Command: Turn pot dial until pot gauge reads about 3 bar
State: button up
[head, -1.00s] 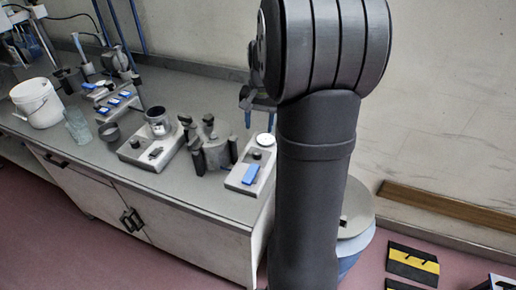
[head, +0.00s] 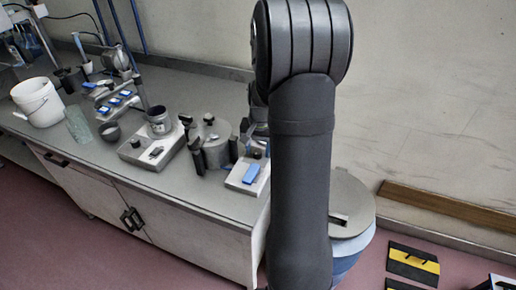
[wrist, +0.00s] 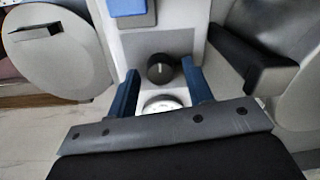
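The pot dial (wrist: 160,69) is a small black knob with a pale pointer line, on a light grey panel box (head: 245,179). In the wrist view, the white round pot gauge (wrist: 162,105) sits just below the dial, partly covered by my gripper body; its reading cannot be made out. My gripper (wrist: 159,68) is open, with one blue finger on each side of the dial. Small gaps show between fingers and dial. The grey pot (head: 216,152) with black handles stands left of the box in the head view. My arm hides the gauge there.
A blue block (wrist: 128,7) is on the same panel. The pot's black handle (wrist: 252,58) is close to my right finger in the wrist view. A lidded bin (head: 352,208) stands beside the bench. A panel with a dark jar (head: 158,123) stands further left.

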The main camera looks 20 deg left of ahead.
jog(key=c, duration=0.8)
jog(key=shift+m, duration=1.8)
jog(key=o, duration=1)
jog(key=r, duration=1.1)
jog(key=d+r, duration=0.1)
jog(key=r, duration=0.5)
jog(key=shift+r, duration=0.25)
jog(key=shift+f, duration=0.1)
jog(key=f, duration=1.1)
jog(key=a+f, duration=0.1)
jog(key=f, duration=0.5)
jog(key=shift+f, duration=0.15)
